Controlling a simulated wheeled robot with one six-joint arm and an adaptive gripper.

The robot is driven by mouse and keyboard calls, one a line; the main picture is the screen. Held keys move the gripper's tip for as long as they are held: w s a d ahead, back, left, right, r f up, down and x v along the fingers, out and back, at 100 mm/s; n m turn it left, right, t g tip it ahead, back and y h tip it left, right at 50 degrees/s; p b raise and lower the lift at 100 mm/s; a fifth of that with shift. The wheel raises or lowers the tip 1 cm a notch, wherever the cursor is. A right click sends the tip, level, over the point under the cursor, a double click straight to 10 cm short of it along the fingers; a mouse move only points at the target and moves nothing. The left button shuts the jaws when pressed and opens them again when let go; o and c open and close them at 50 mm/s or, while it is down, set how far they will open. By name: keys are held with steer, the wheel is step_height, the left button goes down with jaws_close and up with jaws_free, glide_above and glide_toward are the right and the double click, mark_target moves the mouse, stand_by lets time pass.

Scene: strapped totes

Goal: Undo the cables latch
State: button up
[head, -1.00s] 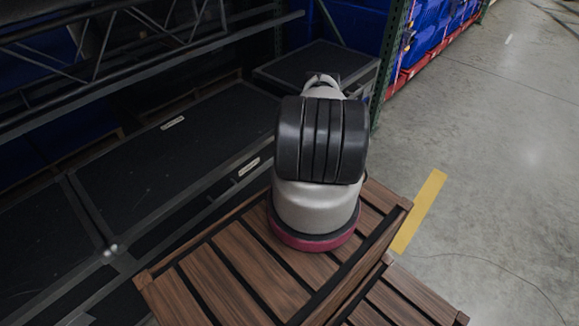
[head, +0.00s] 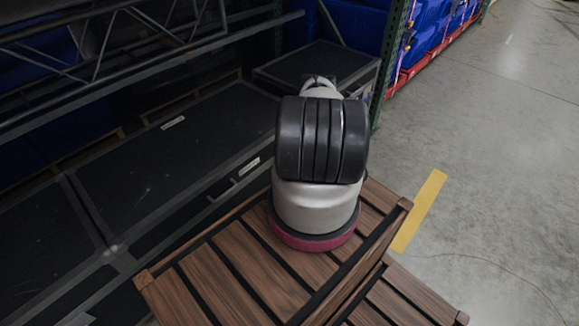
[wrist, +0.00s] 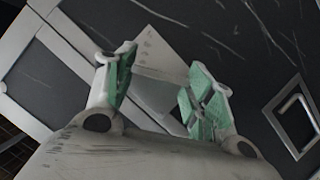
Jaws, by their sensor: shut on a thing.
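My gripper (wrist: 160,88) has green-padded fingers in the wrist view. They are closed in with a gap around a pale flat piece (wrist: 158,92), which looks like the latch; no lettering on it is readable. It lies against a dark panel with grey metal edging. In the head view my own arm hides the gripper and whatever it holds. Dark lidded totes (head: 165,150) sit on the rack at left, with small white labels (head: 250,165) too small to read.
A square metal loop (wrist: 294,116) stands at the right of the fingers in the wrist view. A wooden slatted crate top (head: 215,275) is in front in the head view. Blue totes (head: 435,40) stand on the far rack. Open concrete floor (head: 500,150) lies to the right.

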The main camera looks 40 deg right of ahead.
steer(key=shift+a+f+n+t+h, duration=0.15)
steer(key=shift+n+t+h, duration=0.5)
steer(key=shift+n, duration=1)
steer(key=shift+a+f+n+t+h, duration=0.15)
steer(key=shift+n+t+h, duration=0.2)
steer(key=shift+n+h, duration=0.95)
steer(key=shift+n+y, duration=0.35)
steer(key=shift+n, duration=0.2)
steer(key=o, duration=1)
steer(key=shift+d, duration=0.1)
step_height(320, 180, up, 10)
